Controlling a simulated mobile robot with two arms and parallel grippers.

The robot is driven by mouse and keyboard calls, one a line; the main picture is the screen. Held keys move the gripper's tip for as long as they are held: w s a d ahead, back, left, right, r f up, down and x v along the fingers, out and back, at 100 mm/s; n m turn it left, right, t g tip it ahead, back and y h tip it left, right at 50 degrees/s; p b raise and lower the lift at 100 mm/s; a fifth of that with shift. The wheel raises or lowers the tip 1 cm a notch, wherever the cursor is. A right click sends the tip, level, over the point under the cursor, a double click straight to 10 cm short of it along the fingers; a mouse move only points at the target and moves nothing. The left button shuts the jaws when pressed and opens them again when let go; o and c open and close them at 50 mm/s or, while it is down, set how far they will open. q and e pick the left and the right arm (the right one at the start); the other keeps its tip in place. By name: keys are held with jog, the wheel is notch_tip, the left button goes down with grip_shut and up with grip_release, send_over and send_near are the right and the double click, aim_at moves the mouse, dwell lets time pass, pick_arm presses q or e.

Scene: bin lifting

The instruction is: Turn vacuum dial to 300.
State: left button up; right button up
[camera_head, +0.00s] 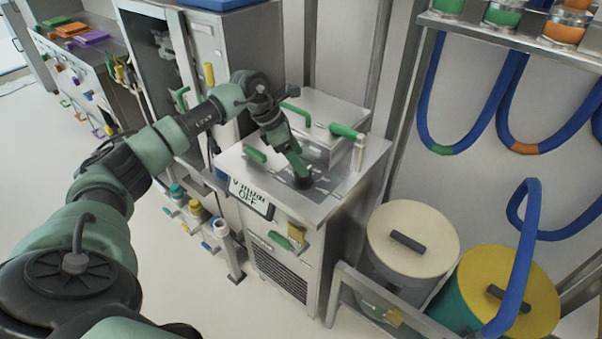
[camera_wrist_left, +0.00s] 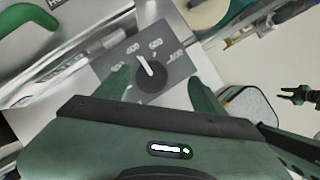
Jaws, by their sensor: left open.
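The vacuum dial (camera_wrist_left: 152,78) is a dark round knob with a white pointer on a grey plate. Its pointer is tilted up and left, between the marks that seem to read 400 and 600; the marks are blurred. My left gripper (camera_wrist_left: 158,75) is open, with one green finger on each side of the dial; I cannot tell whether they touch it. In the head view my left gripper (camera_head: 301,172) comes down on the machine top and covers most of the dial. A small dark gripper shape (camera_wrist_left: 298,95), probably my right gripper, shows at the far right of the wrist view.
The steel machine (camera_head: 330,190) has a display (camera_head: 250,197) reading Vacuum OFF on its front edge. Green handles (camera_head: 345,131) stand up near the dial. Two lidded bins (camera_head: 412,238) (camera_head: 515,285) stand to the right, with blue hoses (camera_head: 455,100) above.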

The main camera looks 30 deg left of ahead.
aim_at(300, 183)
pick_arm(q)
jog(key=shift+y, duration=0.3)
jog(key=f+p, duration=0.1)
jog(key=f, duration=0.2)
jog(key=w+f, duration=0.1)
jog(key=f, duration=0.2)
jog(key=shift+w+p, duration=0.1)
jog(key=shift+p, duration=0.3)
jog(key=shift+w+d+f, duration=0.1)
jog(key=shift+f, duration=0.4)
jog(key=c, duration=1.4)
